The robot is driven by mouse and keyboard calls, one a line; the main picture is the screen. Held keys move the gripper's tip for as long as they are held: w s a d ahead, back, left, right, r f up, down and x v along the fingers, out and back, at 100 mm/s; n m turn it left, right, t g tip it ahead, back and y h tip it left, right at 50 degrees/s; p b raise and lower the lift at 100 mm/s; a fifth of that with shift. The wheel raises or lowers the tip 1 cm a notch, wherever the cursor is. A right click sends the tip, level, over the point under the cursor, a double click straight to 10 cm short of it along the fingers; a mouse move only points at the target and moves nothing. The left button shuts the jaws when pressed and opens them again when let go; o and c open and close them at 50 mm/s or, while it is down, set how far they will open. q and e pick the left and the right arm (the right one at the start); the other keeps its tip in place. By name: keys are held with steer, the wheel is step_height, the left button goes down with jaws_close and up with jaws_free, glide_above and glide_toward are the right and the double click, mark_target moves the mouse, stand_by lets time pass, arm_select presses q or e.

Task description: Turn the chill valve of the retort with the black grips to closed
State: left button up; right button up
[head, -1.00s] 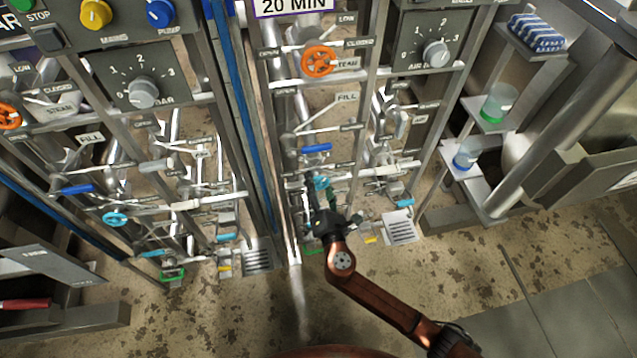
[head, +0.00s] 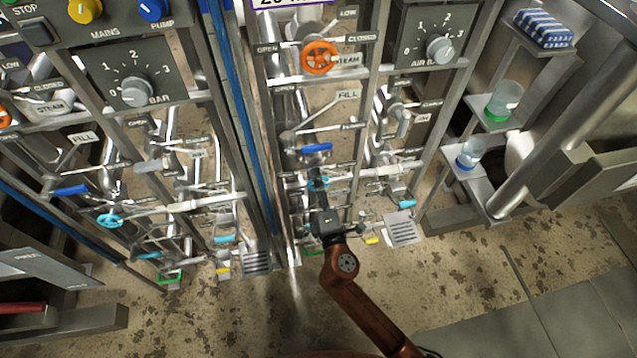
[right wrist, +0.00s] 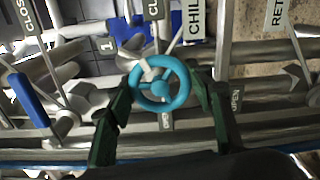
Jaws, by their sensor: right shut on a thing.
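The chill valve's light blue handwheel (right wrist: 182,96) is in the middle of the right wrist view, by a CHILL label (right wrist: 195,18). A pale mark shows on its upper part, near the hub. My right gripper (right wrist: 160,98) is shut on the wheel, one dark green finger at each side of the rim. In the head view the wheel (head: 318,183) sits low on the right-hand panel, and my right gripper (head: 321,198) reaches it from below. Grips that tell the retorts apart cannot be made out. My left gripper is not in view.
An orange steam wheel (head: 319,57) and a blue fill lever (head: 317,148) are above on the same panel. A like light blue wheel (head: 110,220) is on the left panel. Pipes and levers crowd around the gripper. The floor (head: 480,270) at the lower right is clear.

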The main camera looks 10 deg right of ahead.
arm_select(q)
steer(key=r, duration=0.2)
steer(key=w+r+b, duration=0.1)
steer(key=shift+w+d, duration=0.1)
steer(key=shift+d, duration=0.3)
arm_select(e)
steer(key=m, duration=0.4)
steer(key=shift+f+m, duration=0.1)
steer(key=shift+m, duration=0.3)
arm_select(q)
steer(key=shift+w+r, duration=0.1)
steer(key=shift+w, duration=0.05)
arm_select(e)
steer(key=o, duration=1.2)
steer(key=shift+c, duration=0.2)
steer(key=shift+s, duration=0.2)
steer(key=s, duration=1.1)
steer(key=shift+s+d, duration=0.3)
steer(key=shift+d, duration=0.15)
